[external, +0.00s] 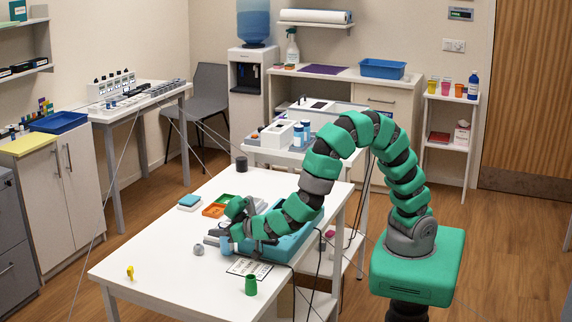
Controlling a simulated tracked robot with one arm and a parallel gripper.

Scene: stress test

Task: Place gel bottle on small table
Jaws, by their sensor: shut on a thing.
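My gripper (236,232) is low over the front white table (165,262), at the left end of my arm. It is shut on a small blue bottle-like thing (226,244), which shows just below and left of the fingers. I cannot tell for sure that this is the gel bottle, nor whether it touches the tabletop. My fingers and arm hide part of it. A smaller white table (275,157) stands behind and carries a white device and blue bottles (301,132). I cannot tell which table is the small one.
A teal tray (290,245) lies under my forearm. A green cup (251,286), a yellow item (130,272), a grey round item (198,249), orange and green trays (214,210) and a dark cylinder (241,164) are on the table. Its left front is mostly clear.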

